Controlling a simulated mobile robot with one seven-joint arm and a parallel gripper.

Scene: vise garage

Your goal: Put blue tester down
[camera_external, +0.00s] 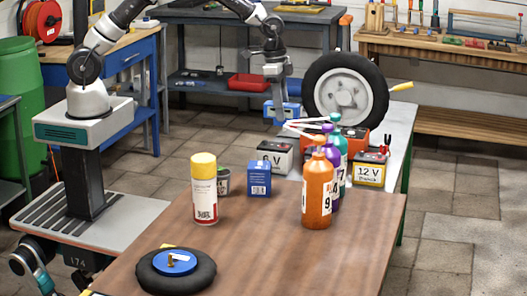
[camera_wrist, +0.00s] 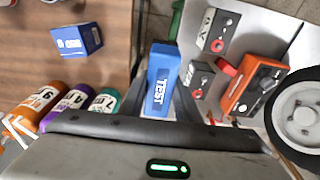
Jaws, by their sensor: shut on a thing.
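The blue tester (camera_wrist: 163,78), a box marked TEST, is between the fingers of my gripper (camera_wrist: 160,98) in the wrist view. In the external view the tester (camera_external: 283,110) shows at the end of my arm, and my gripper (camera_external: 279,90) is shut on it. The tester is held up in the air. In the wrist view it lies over the gap between the brown tabletop (camera_wrist: 112,15) and the light grey tabletop (camera_wrist: 262,18). My gripper body hides what lies at the bottom of the wrist view.
A small battery (camera_external: 275,158), 12 V battery (camera_external: 369,171), orange unit (camera_wrist: 252,88) and wheel (camera_external: 345,92) crowd the grey table.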

